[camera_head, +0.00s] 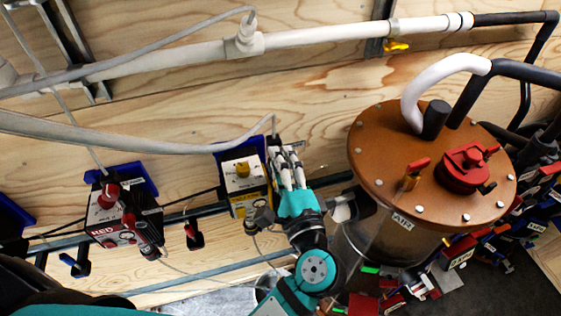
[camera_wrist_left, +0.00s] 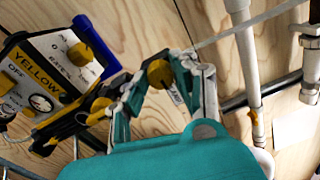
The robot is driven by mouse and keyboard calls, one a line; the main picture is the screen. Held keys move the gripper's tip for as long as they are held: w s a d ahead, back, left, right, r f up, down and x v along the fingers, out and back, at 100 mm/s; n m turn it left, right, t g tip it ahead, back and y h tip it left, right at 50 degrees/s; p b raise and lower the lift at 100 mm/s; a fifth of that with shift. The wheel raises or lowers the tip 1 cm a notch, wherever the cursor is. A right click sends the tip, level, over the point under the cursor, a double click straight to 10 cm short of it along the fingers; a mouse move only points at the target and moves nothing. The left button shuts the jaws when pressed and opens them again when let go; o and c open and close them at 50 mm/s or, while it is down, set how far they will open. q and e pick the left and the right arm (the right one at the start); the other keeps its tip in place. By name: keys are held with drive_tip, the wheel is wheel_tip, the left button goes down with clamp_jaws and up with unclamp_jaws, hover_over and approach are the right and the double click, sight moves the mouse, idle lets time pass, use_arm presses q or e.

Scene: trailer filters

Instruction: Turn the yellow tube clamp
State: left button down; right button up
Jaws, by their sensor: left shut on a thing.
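In the left wrist view, a yellow tube clamp (camera_wrist_left: 160,73) sits between the fingertips of my left gripper (camera_wrist_left: 175,72). A thin pale tube runs from near it up to the right. In the head view, my left gripper (camera_head: 284,152) reaches up from below, just right of the box with the yellow knob. Its fingers are shut on the clamp, which they hide in that view. The clamp's turn angle cannot be told. My right gripper is not in view.
The yellow-labelled box (camera_head: 243,175) stands close left of the gripper; its knobs and switches show in the left wrist view (camera_wrist_left: 45,75). A red-labelled box (camera_head: 122,212) is farther left. A brown-lidded tank (camera_head: 390,150) stands close right. White pipes (camera_head: 325,36) cross the plywood wall above.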

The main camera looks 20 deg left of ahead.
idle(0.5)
use_arm(q)
drive_tip(key=c, duration=1)
unclamp_jaws()
drive_tip(key=shift+w, duration=0.1)
